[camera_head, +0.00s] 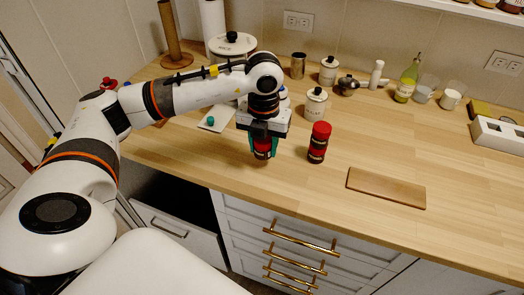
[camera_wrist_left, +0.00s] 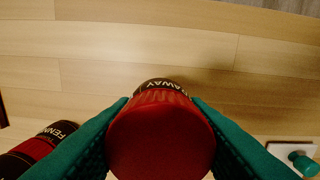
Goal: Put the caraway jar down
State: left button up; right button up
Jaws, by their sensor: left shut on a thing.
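The caraway jar (camera_head: 262,153) has a red lid and a dark label; in the left wrist view its lid (camera_wrist_left: 160,138) faces the camera and "AWAY" can be read. My left gripper (camera_head: 263,149) is shut on it, with one green finger on each side. The jar is upright over the front part of the wooden counter (camera_head: 320,195). I cannot tell whether its base touches the wood. My right gripper is not in view.
A similar red-lidded fennel jar (camera_head: 318,142) stands just right of the held jar. A thin brown board (camera_head: 386,187) lies further right. A white canister (camera_head: 315,104) stands behind. A pale board with a green knob (camera_head: 215,118) lies left. Bare counter surrounds the held jar in front.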

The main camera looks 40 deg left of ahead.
aim_at(263, 154)
pick_arm(q)
notch_tip(263, 154, down, 4)
jog(key=shift+r, duration=0.15)
jog(key=o, duration=1)
jog(key=shift+c, duration=0.2)
jog(key=shift+r+p, duration=0.2)
jog(key=shift+p, duration=0.15)
notch_tip(263, 154, up, 11)
jog(key=shift+f+b, duration=0.15)
jog(key=shift+b, duration=0.75)
jog(key=shift+r, duration=0.55)
